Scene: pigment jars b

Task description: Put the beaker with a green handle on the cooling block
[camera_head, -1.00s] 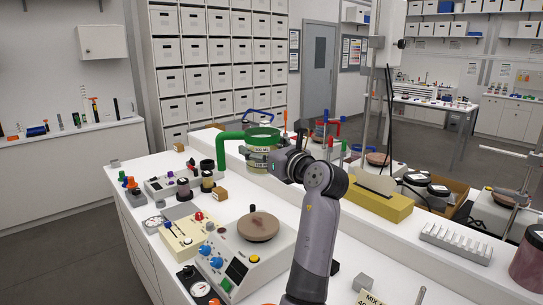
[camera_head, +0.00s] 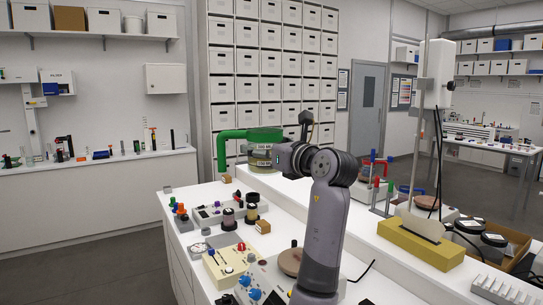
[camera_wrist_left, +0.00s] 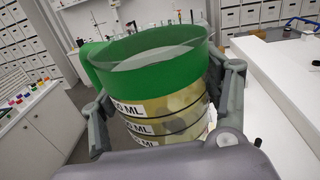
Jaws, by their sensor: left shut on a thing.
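The beaker with a green handle (camera_head: 222,150) is a clear vessel with a green rim and volume labels. My left gripper (camera_head: 268,157) is shut on its side and holds it upright in the air, above the far part of the white bench. In the left wrist view the beaker (camera_wrist_left: 155,85) sits between the two grey fingers, with the green handle at the left. I cannot tell which thing is the cooling block. A white slotted block (camera_head: 502,291) lies at the lower right, cut by the picture edge. My right gripper is not in view.
A stirrer hotplate (camera_head: 291,262) with a brown plate stands near my arm. Small jars (camera_head: 229,218) and a cream control box (camera_head: 228,262) stand left of it. A yellow box (camera_head: 420,243), stands and cables fill the right. Open floor (camera_head: 100,235) lies at the left.

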